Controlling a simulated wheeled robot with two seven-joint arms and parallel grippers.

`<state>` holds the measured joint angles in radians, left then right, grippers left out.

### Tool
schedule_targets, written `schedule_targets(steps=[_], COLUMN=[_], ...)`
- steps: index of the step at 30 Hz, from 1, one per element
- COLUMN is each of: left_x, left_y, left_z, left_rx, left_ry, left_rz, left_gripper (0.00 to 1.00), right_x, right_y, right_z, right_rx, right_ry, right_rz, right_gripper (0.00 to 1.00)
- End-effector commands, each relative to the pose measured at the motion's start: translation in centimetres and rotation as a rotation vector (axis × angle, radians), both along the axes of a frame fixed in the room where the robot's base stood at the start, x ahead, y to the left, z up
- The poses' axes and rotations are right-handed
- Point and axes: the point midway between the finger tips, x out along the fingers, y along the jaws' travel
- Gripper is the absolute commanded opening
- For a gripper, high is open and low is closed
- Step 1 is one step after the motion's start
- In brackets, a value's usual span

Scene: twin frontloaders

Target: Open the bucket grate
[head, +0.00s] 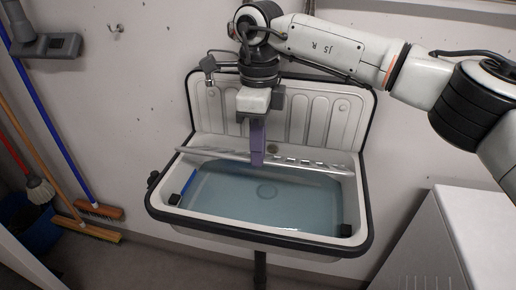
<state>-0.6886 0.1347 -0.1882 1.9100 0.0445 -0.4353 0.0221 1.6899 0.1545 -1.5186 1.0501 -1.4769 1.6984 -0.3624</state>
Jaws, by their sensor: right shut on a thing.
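A white wall sink (258,232) with a dark rim and a ribbed backsplash (325,115) stands in the middle of the head view. The bucket grate (310,163) shows as a thin, light metal strip, almost edge-on, along the back of the basin. It is tilted up, so the blue-grey basin (260,205) is uncovered in front of it. My right gripper (257,158), with purple fingers, points down from above and is shut on the grate near its middle. The fingers hide that part of it. My left gripper is not in view.
A tap (209,65) is at the backsplash's upper left, beside my right wrist. Brooms (98,210) and a mop (39,188) lean at the left wall. A white cabinet (430,240) stands at the lower right. The floor in front of the sink is clear.

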Motion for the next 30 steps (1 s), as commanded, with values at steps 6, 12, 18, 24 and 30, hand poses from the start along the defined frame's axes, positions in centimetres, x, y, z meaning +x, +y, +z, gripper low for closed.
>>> schedule_targets(steps=[6, 12, 18, 24, 30], left_x=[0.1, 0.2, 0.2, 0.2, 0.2], left_y=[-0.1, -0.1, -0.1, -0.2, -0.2], left_z=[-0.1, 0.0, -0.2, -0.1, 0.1], left_rx=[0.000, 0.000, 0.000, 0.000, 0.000], left_ry=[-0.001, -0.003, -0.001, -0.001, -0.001], left_rz=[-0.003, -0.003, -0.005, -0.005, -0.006], left_gripper=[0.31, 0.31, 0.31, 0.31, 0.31], right_x=[1.2, 1.1, 1.0, 0.8, 0.7], right_y=[-0.9, -0.9, -0.7, -0.5, -0.5], right_z=[-0.7, -0.4, 2.0, 6.3, 9.2], right_rx=[-0.013, -0.014, -0.011, -0.008, -0.009], right_ry=[-0.028, -0.030, -0.032, -0.032, -0.029], right_rz=[-0.023, -0.022, -0.020, -0.017, -0.015], right_gripper=[0.15, 0.15, 0.15, 0.15, 0.15])
